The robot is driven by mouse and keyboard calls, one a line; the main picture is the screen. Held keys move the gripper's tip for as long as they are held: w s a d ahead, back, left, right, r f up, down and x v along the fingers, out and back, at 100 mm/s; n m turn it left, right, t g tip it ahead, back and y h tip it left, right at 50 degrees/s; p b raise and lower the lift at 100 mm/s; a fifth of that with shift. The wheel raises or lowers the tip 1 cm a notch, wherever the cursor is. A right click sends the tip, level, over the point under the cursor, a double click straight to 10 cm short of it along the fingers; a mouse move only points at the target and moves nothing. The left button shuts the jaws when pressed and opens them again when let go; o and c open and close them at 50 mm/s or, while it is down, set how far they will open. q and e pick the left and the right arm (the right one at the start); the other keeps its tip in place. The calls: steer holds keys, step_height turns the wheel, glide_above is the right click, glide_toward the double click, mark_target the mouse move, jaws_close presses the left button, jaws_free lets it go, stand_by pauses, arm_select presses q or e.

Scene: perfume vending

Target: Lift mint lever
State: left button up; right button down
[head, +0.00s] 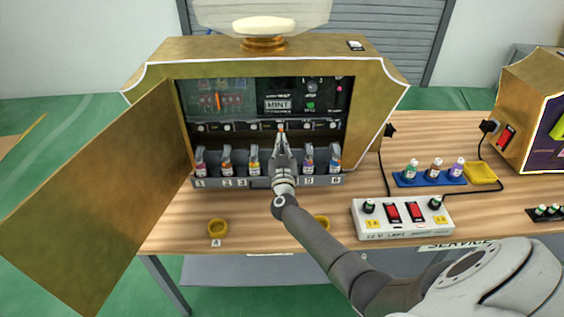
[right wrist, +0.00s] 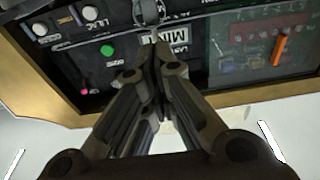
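The brass vending machine (head: 265,56) stands open on the table, and a small display inside reads MINT (head: 278,104). The label also shows upside down in the right wrist view (right wrist: 180,37). A row of small levers (head: 228,127) runs below the display, above numbered bottle slots. My right gripper (head: 281,135) reaches up in front of the row's middle and hides the lever and slot there. In the right wrist view its fingertips (right wrist: 155,45) are together, close to a grey lever-like part (right wrist: 148,12). I cannot tell whether they grip it. My left gripper is not in view.
The machine's open door (head: 95,205) spreads to the left. Yellow rings (head: 217,228) lie on the table in front.

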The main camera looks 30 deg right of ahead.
steer(key=shift+s, duration=0.1)
stand_by(0.3)
steer(key=r+p+v, duration=0.1)
steer(key=p+v, duration=0.5)
steer(key=v, duration=0.2)
steer(key=shift+s+a+r, duration=0.25)
steer(key=shift+s+r, duration=0.1)
steer(key=shift+r, duration=0.05)
stand_by(0.3)
